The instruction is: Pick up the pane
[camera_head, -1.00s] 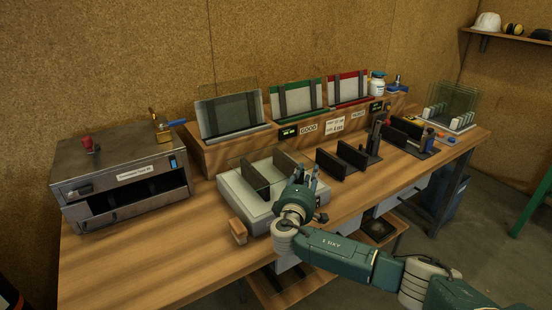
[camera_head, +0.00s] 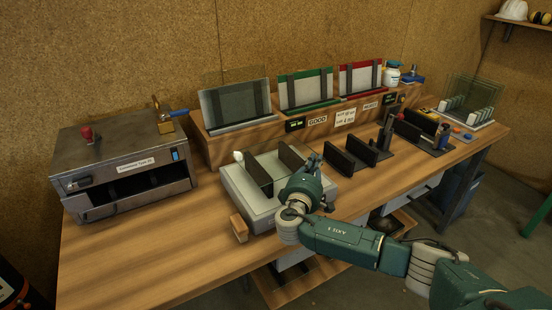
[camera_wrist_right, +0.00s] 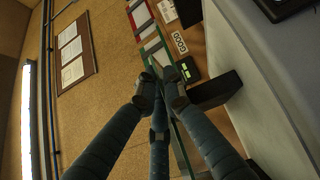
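The grey bench fixture (camera_head: 249,205) has two upright dark supports (camera_head: 258,176) on top. The clear pane is hard to make out now. In the right wrist view a thin green edge (camera_wrist_right: 183,145), perhaps the pane's, runs between my fingers. My right gripper (camera_head: 314,162) is at the right side of the fixture. Its fingertips (camera_wrist_right: 162,82) are close together with that edge between them, but I cannot tell whether they clamp it. My left gripper is not in view.
A metal box machine (camera_head: 125,165) stands at left. Racks with a green frame (camera_head: 305,107) and a red frame (camera_head: 361,94) stand behind. Black stands (camera_head: 345,158) are right of the fixture. A glass rack (camera_head: 467,119) is at far right. The front-left bench is clear.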

